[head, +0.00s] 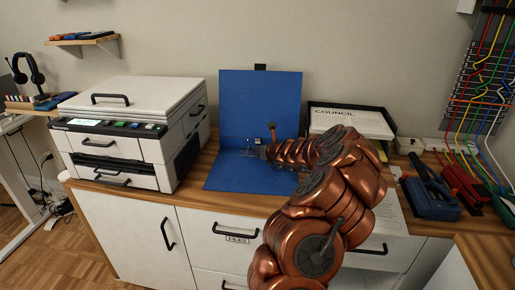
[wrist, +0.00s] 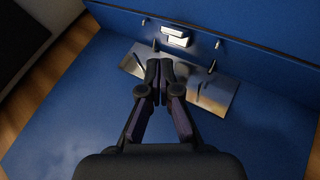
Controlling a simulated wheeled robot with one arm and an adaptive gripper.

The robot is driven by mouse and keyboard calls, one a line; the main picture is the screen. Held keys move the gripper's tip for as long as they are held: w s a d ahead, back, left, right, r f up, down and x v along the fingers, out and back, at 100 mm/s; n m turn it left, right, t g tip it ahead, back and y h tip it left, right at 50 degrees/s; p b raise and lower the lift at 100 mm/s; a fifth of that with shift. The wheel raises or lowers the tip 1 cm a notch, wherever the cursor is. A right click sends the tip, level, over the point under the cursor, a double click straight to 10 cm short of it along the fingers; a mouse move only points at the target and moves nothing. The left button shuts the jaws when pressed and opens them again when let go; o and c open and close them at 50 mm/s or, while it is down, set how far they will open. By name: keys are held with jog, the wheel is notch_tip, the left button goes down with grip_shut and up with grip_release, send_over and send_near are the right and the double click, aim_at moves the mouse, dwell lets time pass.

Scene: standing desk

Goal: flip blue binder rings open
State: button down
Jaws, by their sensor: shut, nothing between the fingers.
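The blue binder (head: 259,105) lies open on the wooden cabinet top, its back cover upright against the wall and its front cover flat. In the wrist view the blue binder (wrist: 60,110) fills most of the picture. A metal ring plate (wrist: 215,92) with upright prongs and a small white-and-silver block (wrist: 176,37) sits near the fold. My gripper (wrist: 159,65) is shut and empty, with its fingertips over the ring plate. In the head view my gripper (head: 262,150) is at the binder's fold, small and partly hidden by my arm. Whether the fingertips touch the plate I cannot tell.
A white printer (head: 125,130) stands left of the binder. A black tray (head: 350,110) with a paper marked COUNCIL is at the right. A blue device (head: 430,195) and a red one (head: 463,183) stand farther right, below coloured cables (head: 480,95).

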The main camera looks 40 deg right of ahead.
aim_at(257, 166)
jog(key=shift+s+a, duration=0.2)
jog(key=shift+a, duration=0.1)
jog(key=shift+f, duration=0.1)
jog(key=s+a+b, duration=0.1)
jog(key=a+b, duration=0.1)
jog(key=b, duration=0.1)
jog(key=s+a+b, duration=0.1)
jog(key=shift+s+a+f, duration=0.15)
jog(key=shift+s+f, duration=0.15)
jog(key=shift+s, duration=0.05)
jog(key=shift+s+a+r+b, duration=0.1)
jog(key=shift+s+a+b, duration=0.1)
jog(key=shift+a+b, duration=0.2)
jog(key=shift+d, duration=0.1)
